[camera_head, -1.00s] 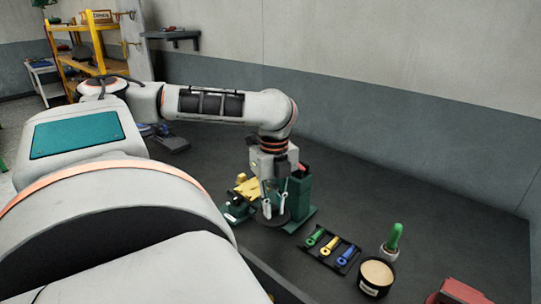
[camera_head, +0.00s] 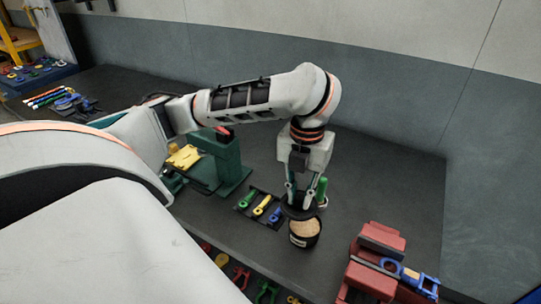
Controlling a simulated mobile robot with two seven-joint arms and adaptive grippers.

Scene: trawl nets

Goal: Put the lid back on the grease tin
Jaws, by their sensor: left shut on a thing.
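The grease tin (camera_head: 304,240) is a black round tin with a pale label, upright on the dark bench. Its tan grease shows at the open top. My left gripper (camera_head: 299,197) points down and is shut on the lid (camera_head: 298,212), a dark round disc. The lid is held just above and behind the tin in the picture, overlapping its far rim. I cannot tell whether lid and tin touch. My right gripper is out of view.
A green-handled thing (camera_head: 322,188) stands close behind the gripper. A black tray (camera_head: 240,206) with green, yellow and blue tools lies to the left. A green press-like stand (camera_head: 228,160) is beyond it. A red vise (camera_head: 372,262) with a blue part is at the right.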

